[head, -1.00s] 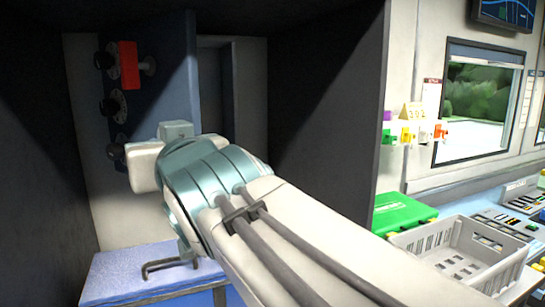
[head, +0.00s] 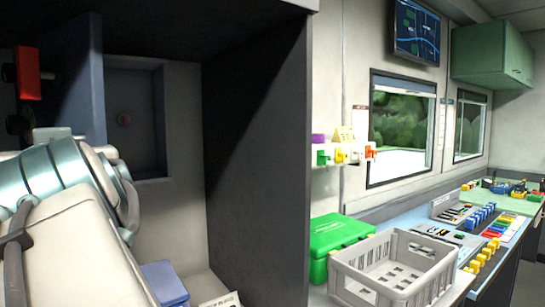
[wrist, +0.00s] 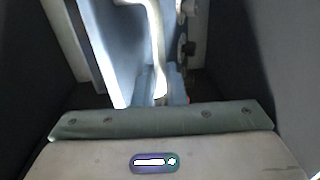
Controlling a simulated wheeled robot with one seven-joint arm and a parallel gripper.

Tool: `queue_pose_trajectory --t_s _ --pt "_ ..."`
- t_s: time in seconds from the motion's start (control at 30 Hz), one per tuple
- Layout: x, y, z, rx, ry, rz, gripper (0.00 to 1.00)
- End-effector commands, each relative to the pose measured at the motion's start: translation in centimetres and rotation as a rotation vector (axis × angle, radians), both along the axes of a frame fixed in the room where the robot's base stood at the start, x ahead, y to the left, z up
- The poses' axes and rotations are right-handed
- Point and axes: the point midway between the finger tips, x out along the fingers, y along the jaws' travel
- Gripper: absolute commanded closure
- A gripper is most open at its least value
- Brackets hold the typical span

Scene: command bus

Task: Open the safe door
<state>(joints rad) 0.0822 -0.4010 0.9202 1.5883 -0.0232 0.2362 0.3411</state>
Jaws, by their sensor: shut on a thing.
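The blue safe door (head: 85,75) stands ajar at the left of the head view, with dark dials and a red block (head: 28,73) on its face. To its right the safe's recess (head: 140,95) shows, with a small red round thing inside. In the head view my arm crosses the lower left and hides my fingers. In the wrist view my gripper (wrist: 160,98) is shut on a pale curved bar (wrist: 156,45), seemingly the door's handle; the fingertips are hard to make out. The door's bluish panel (wrist: 105,45) runs beside it.
A dark cabinet wall (head: 260,140) stands right of the safe. Beyond it are a green case (head: 335,235), a grey crate (head: 390,270) and a console (head: 470,240). A blue box (head: 165,283) lies below the safe.

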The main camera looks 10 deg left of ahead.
Motion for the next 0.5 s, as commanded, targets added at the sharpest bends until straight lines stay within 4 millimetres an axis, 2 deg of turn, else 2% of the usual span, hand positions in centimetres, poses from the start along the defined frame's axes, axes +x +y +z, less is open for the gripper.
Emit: queue_pose_trajectory --t_s 0.27,0.3,0.37,0.5 --pt "-0.04 0.08 0.29 0.005 -0.005 0.003 1.00" --pt "-0.04 0.08 0.29 0.005 -0.005 0.004 0.87" --pt "-0.04 0.08 0.27 0.004 -0.005 0.003 0.70" --pt "-0.03 0.06 0.17 0.003 -0.003 0.002 0.68"
